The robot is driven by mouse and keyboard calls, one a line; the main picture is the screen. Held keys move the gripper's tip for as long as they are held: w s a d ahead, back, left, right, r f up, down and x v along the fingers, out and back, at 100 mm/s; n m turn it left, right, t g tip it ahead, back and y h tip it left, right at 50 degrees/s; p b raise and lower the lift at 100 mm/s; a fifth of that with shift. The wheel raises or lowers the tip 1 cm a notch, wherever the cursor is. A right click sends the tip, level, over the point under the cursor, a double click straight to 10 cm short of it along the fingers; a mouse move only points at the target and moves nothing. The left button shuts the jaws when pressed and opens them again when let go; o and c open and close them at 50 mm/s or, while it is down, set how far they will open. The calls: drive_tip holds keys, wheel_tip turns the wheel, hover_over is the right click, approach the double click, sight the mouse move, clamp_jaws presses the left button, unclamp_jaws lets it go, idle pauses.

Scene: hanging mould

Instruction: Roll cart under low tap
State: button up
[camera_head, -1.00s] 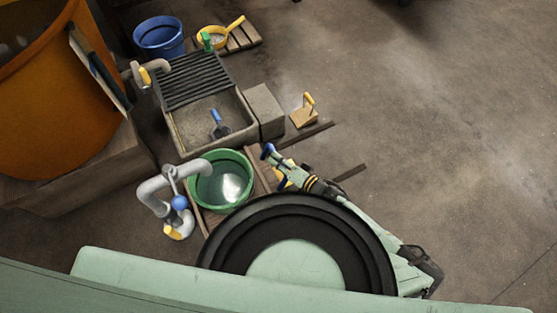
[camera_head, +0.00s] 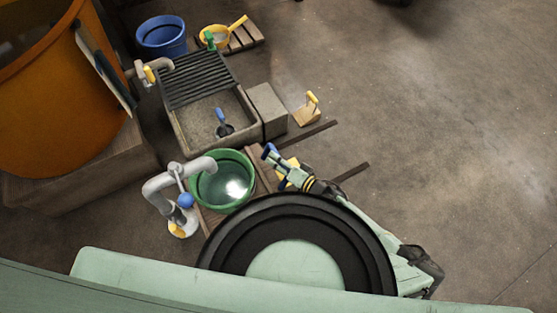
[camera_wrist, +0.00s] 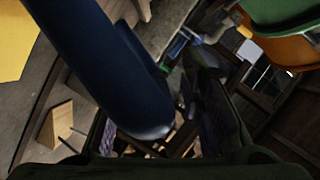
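A low wooden cart (camera_head: 259,165) stands on the floor, mostly hidden by the green bucket on it and by my body. The green bucket (camera_head: 206,205) has a bright reflection inside. A grey standing pipe tap (camera_head: 160,185) with a blue knob arches over its left rim. Another tap (camera_head: 148,72), with a yellow lever, comes out of the orange vat, above the trough's left edge. My gripper (camera_head: 275,156) is just right of the bucket. In the wrist view, its dark fingers (camera_wrist: 155,130) are apart, with a thick blue bar (camera_wrist: 105,65) crossing between them; contact is unclear.
A stone trough (camera_head: 255,138) with a slatted rack and a blue-handled scoop lies beyond the cart. A block, a wooden float (camera_head: 307,115) and dark floor strips (camera_head: 350,173) lie to the right. The blue bucket (camera_head: 162,38) stands behind. The right floor is clear.

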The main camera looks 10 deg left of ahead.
drive_tip(key=shift+d, duration=0.1)
drive_tip(key=shift+s+d+r, duration=0.1)
drive_tip(key=shift+s+d, duration=0.05)
drive_tip(key=shift+d, duration=0.3)
drive_tip(key=v, duration=1.1)
drive_tip(key=shift+s+a, duration=0.1)
